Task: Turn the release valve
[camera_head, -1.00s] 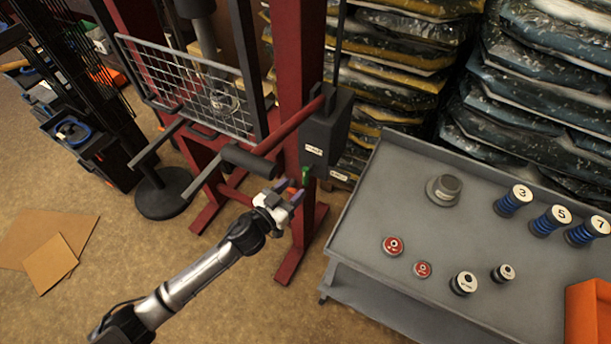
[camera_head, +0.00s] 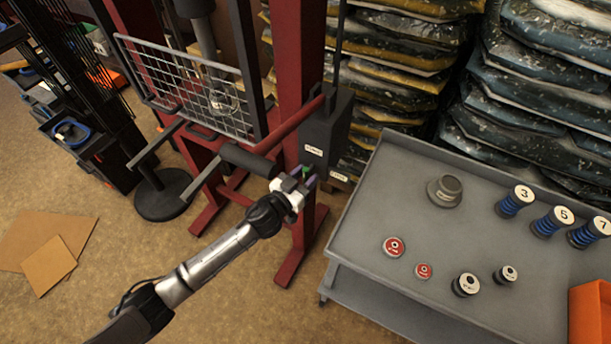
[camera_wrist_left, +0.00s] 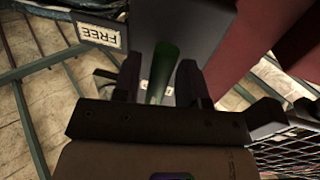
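The release valve is a small green handle (camera_head: 307,169) on the dark pump box (camera_head: 325,135) of the red lift frame. In the left wrist view the green handle (camera_wrist_left: 162,70) stands between the two dark fingers of my left gripper (camera_wrist_left: 159,80). A gap shows on each side of it, so the fingers are around it but do not appear to press on it. In the head view my left gripper (camera_head: 302,178) is at the handle and partly hides it. A white label reading FREE (camera_wrist_left: 99,35) is beside the handle. My right gripper is not in view.
The red post (camera_head: 297,60) and a dark-gripped lever (camera_head: 248,160) are close to my left gripper. A grey table (camera_head: 400,200) with several knobs and weights stands at the right. Stacked bags (camera_head: 540,60) fill the back. Cardboard (camera_head: 48,264) lies on the floor at left.

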